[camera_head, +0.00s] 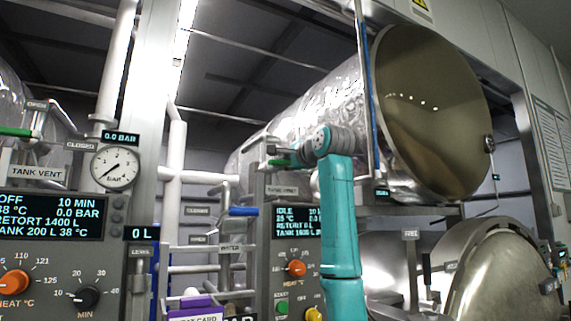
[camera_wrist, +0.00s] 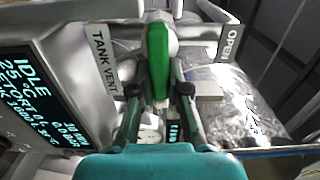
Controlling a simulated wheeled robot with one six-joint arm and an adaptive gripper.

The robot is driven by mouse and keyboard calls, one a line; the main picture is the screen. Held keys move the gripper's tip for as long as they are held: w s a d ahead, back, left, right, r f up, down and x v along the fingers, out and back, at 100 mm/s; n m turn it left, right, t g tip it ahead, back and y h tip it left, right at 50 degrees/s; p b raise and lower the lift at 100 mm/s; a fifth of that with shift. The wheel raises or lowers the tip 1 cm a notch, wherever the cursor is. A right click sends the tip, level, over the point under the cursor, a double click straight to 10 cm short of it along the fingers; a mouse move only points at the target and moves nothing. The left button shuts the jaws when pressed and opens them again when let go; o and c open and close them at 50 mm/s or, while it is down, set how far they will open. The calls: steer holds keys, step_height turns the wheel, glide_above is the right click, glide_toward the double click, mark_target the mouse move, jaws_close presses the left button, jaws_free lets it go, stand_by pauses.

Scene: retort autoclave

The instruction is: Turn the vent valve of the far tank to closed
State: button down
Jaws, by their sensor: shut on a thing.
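The far tank (camera_head: 325,95) is a shiny foil-wrapped cylinder in the middle of the head view; its wrap also shows in the wrist view (camera_wrist: 235,95). Its vent valve has a green handle (camera_wrist: 158,62), seen as a small green piece in the head view (camera_head: 279,162). My gripper (camera_wrist: 158,92) is shut on this handle, with one dark finger on each side. A TANK VENT label (camera_wrist: 104,60) is left of the handle and an OPEN label (camera_wrist: 229,43) is right of it. My wrist hides much of the valve in the head view.
The far control panel (camera_head: 267,270) reads IDLE and stands below the valve. A blue handle (camera_head: 243,211) is left of it. The near tank's green vent handle (camera_head: 16,131), gauge (camera_head: 116,167) and panel are at left. A large round door (camera_head: 435,110) is at right.

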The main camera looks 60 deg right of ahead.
steer(key=shift+m, duration=0.4)
steer(key=shift+f, duration=0.1)
steer(key=c, duration=1.1)
jaws_free()
steer(key=v, duration=1.2)
steer(key=shift+d, duration=0.1)
steer(key=shift+s, duration=0.1)
